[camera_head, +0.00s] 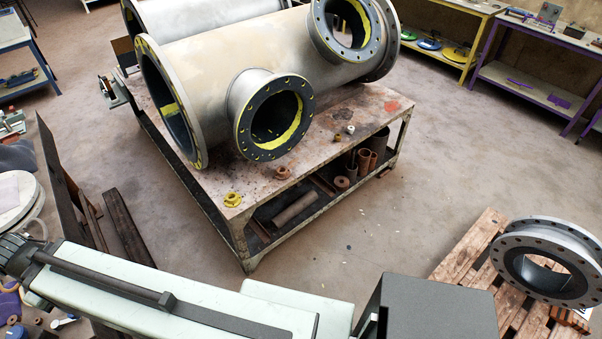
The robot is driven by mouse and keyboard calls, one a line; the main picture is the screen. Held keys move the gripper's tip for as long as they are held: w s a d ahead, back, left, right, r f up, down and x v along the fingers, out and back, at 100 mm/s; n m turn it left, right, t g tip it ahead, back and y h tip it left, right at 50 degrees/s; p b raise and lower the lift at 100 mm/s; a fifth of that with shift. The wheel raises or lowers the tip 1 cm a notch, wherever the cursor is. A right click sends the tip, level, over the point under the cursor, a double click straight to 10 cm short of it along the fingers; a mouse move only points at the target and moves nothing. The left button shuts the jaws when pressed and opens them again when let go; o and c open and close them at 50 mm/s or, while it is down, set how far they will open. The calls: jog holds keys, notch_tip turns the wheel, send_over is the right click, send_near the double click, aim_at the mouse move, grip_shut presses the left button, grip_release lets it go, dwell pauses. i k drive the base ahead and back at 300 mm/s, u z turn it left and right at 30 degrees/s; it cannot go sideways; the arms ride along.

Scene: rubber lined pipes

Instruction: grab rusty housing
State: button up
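A small rusty brown round part (283,172) lies on the worn steel workbench (325,160), near its front edge and below the large flanged pipe. It looks like a housing, but it is too small to be sure. A yellow flanged part (232,199) sits on the bench's near corner. Two more small parts, one brownish (337,138) and one pale (350,129), lie further right on the bench. I cannot make out my gripper in this view.
Large grey flanged pipes (225,75) cover most of the bench. Its lower shelf holds rusty tubes (296,208). A wooden pallet (480,245) with a grey flanged ring (548,262) stands at right. Pale-green and dark-grey bodies fill the bottom foreground. Floor right of the bench is clear.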

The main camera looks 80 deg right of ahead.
aim_at(283, 173)
jog(key=z, duration=2.35)
